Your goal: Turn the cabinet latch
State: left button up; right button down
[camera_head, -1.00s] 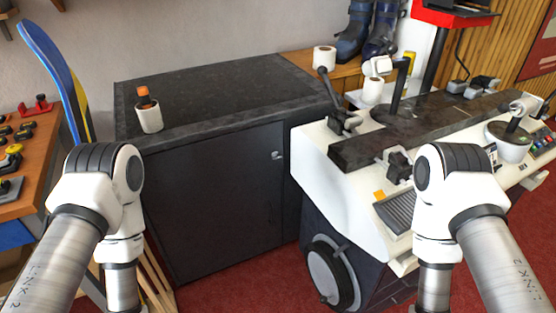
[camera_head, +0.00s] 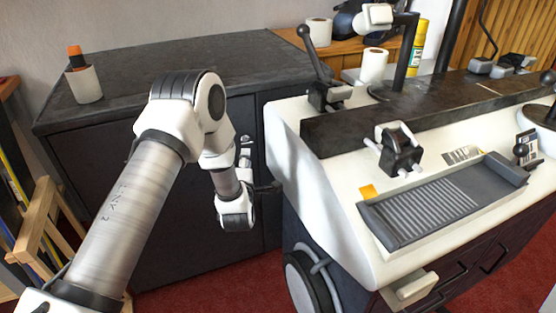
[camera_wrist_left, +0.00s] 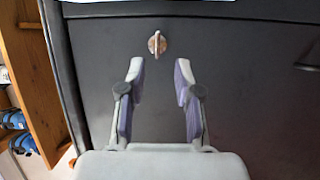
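The cabinet latch (camera_wrist_left: 157,43) is a small metal turn-piece on a round base, standing upright on the dark cabinet door (camera_wrist_left: 100,60). In the wrist view it lies just beyond my left gripper (camera_wrist_left: 160,72), whose two fingers are apart, with nothing between them. The latch is ahead of the gap between the fingertips and seems untouched. In the head view the latch (camera_head: 245,140) shows small and pale near the door's right edge, close beside my left arm. My right gripper is out of view.
A cup with an orange-topped item (camera_head: 86,84) stands on the dark cabinet top (camera_head: 200,60). A white machine bench (camera_head: 330,180) with a lever and grey tray (camera_head: 440,205) stands close to the right. A wooden easel-like frame (camera_head: 45,225) is at the left.

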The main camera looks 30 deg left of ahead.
aim_at(246, 144)
pick_arm(q)
jog(key=x, duration=0.7)
jog(key=shift+a+r, duration=0.2)
jog(key=shift+a, duration=0.1)
grip_shut()
